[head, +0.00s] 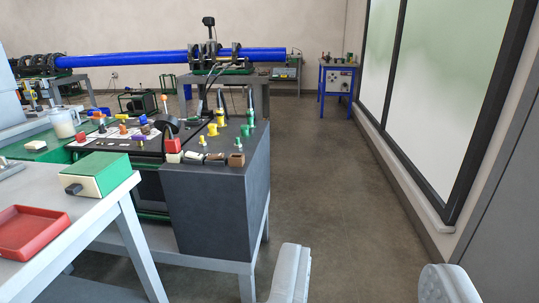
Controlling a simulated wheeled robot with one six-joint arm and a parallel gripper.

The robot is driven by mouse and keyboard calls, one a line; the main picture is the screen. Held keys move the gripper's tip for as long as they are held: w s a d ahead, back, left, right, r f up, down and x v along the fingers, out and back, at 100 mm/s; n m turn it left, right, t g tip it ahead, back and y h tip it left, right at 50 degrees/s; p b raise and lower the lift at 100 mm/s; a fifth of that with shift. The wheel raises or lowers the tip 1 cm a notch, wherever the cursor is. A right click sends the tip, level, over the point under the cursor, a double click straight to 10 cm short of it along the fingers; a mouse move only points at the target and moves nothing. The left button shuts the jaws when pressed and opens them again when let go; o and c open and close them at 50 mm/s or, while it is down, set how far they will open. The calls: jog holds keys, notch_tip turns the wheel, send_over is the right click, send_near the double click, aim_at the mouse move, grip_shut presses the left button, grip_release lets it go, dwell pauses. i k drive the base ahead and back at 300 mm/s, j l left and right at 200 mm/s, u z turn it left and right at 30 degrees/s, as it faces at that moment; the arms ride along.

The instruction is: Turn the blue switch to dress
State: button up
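I cannot make out a blue switch for certain in the head view. A small bluish-purple part (145,129) shows among colored knobs and handles on the dark-topped control cart (215,205), but it is too small to identify. No "dress" label is readable. My gripper (368,272) is at the bottom right, with two pale fingers wide apart and nothing between them. It is over the floor, to the right of the cart and apart from it.
A grey table (60,225) at the left holds a red tray (28,232) and a green-and-cream box (95,177). A long blue pipe (130,58) runs across the back. A blue stand (338,78) is far off. Floor (325,180) is clear between cart and windowed wall (425,110).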

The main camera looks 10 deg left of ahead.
aim_at(143, 119)
jog(key=i+u, duration=0.65)
jog(key=u, duration=0.15)
jog(key=i+l+u, duration=0.1)
jog(key=i+u, duration=0.25)
jog(key=i+l+z, duration=0.25)
jog(key=l+z, duration=0.15)
jog(key=i+l+z, duration=0.4)
jog(key=l, duration=0.15)
jog(key=i+l+z, duration=0.45)
jog(key=i, duration=0.45)
jog(key=i+l+z, duration=0.15)
jog(key=i, duration=0.35)
jog(key=i+u, duration=0.3)
jog(key=i, duration=0.55)
jog(key=i+l+u, duration=0.15)
jog(key=i+u, duration=0.15)
jog(key=i, duration=0.55)
jog(key=i+j+u, duration=0.15)
jog(key=i+u, duration=0.5)
jog(key=u, duration=0.2)
jog(key=i+u, duration=0.45)
jog(key=i+l+u, duration=0.2)
jog(key=u, duration=0.2)
jog(key=i+j+u, duration=0.2)
jog(key=i+u, duration=0.7)
jog(key=i+j, duration=0.1)
